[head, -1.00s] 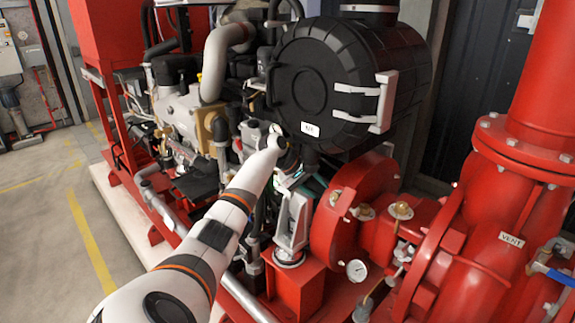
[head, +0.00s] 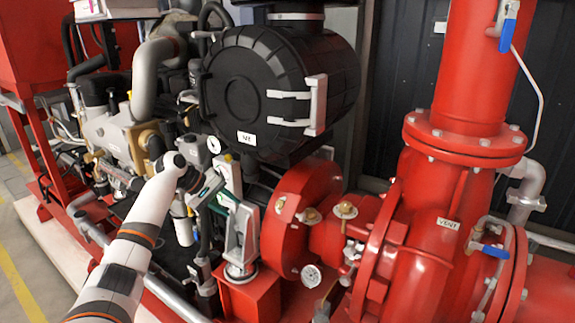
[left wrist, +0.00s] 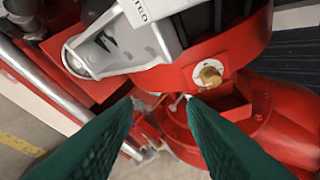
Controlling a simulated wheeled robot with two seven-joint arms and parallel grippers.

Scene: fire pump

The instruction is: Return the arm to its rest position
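My left arm comes in from the lower left in the head view. Its left gripper (head: 222,192) is beside the engine, below the black round housing (head: 262,85) and in front of a grey metal bracket (head: 240,235). In the left wrist view its two green fingers (left wrist: 160,105) are spread apart with nothing between them. Beyond them show the grey bracket (left wrist: 120,40), red pump parts and a brass fitting (left wrist: 208,75). My right gripper is not in view.
The red pump casing and upright pipe (head: 480,80) fill the right side. Engine pipes crowd the left. Bare floor with a yellow line (head: 20,275) lies at lower left.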

